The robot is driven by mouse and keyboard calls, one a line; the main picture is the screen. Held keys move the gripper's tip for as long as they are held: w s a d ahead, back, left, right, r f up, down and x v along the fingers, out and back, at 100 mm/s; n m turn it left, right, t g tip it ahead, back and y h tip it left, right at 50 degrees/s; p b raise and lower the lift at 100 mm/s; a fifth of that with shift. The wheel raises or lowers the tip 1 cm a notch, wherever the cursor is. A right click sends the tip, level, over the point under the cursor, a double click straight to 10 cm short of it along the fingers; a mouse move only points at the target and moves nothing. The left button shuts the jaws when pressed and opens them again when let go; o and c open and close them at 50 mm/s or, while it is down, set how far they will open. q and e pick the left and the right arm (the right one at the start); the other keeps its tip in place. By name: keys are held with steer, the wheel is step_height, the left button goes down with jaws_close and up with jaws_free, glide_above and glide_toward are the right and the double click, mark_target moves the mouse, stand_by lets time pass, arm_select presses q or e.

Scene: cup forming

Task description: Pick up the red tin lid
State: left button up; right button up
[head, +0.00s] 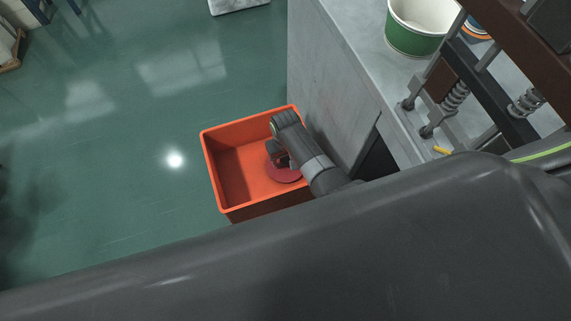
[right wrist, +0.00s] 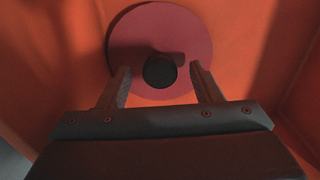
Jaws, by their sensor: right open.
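The red tin lid (head: 287,174) lies in the orange crate (head: 210,166), partly hidden by my right arm in the head view. In the right wrist view the lid (right wrist: 190,40) is a flat red disc with a round black knob (right wrist: 159,71) at its middle. My right gripper (head: 281,161) reaches down into the crate over the lid. In the right wrist view the open fingers (right wrist: 160,80) stand on the left and right of the knob, with gaps on both sides. My left gripper is not in view.
The crate walls (right wrist: 294,65) rise close around my right gripper. A grey workbench (head: 330,60) stands right beside the crate. On it are a green and white tub (head: 414,38) and a machine with springs (head: 455,97). The green floor left of the crate is clear.

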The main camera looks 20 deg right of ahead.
steer(key=shift+c, duration=0.3)
jaws_close()
stand_by(0.3)
